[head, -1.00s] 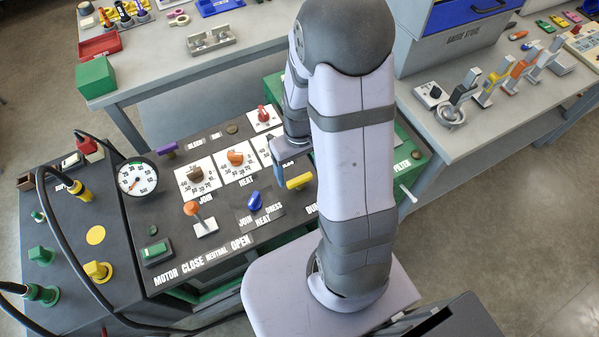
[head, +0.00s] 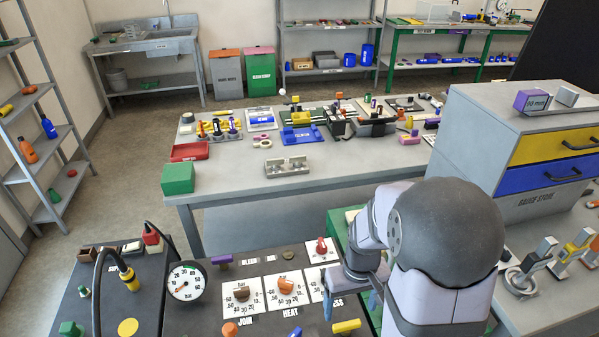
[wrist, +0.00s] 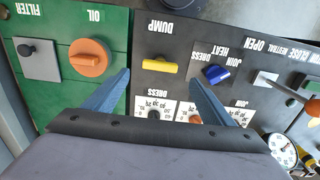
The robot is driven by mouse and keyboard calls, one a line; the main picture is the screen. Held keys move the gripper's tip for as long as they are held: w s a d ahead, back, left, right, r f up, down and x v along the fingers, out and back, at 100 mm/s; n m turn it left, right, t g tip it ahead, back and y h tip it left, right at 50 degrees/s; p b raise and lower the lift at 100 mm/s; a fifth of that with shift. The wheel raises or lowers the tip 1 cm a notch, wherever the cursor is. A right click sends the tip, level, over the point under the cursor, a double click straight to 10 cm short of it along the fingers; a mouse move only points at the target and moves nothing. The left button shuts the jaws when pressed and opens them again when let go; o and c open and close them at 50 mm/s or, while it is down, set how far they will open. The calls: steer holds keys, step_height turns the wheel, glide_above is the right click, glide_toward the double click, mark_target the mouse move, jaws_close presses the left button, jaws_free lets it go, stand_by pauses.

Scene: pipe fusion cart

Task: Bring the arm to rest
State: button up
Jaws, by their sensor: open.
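My gripper (head: 372,296) hangs from my arm over the right part of the black control panel in the head view, partly hidden by the arm. In the wrist view my gripper (wrist: 161,77) shows two blue fingers spread apart with nothing between them. The yellow DUMP handle (wrist: 160,66) shows beyond the fingertips; I cannot tell how far below them it is. The blue knob (wrist: 215,73) is just right of the right fingertip. The orange OIL knob (wrist: 89,57) on the green panel is left of the left finger.
The black panel (head: 262,262) bears several dials and knobs, with a round gauge (head: 186,281) at its left. A black cable (head: 98,285) arches at the left. A bench (head: 240,183) with a green box (head: 178,178) stands behind. The drawer cabinet (head: 530,204) stands close right of my arm.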

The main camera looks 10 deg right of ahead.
steer(key=shift+s+m, duration=0.25)
steer(key=shift+m, duration=0.05)
steer(key=s+a+m+g, duration=0.2)
steer(key=s, duration=0.5)
steer(key=a+r+n+t, duration=0.2)
steer(key=a+r, duration=0.2)
steer(key=shift+a+r+n, duration=0.25)
steer(key=shift+n, duration=0.05)
stand_by(1.4)
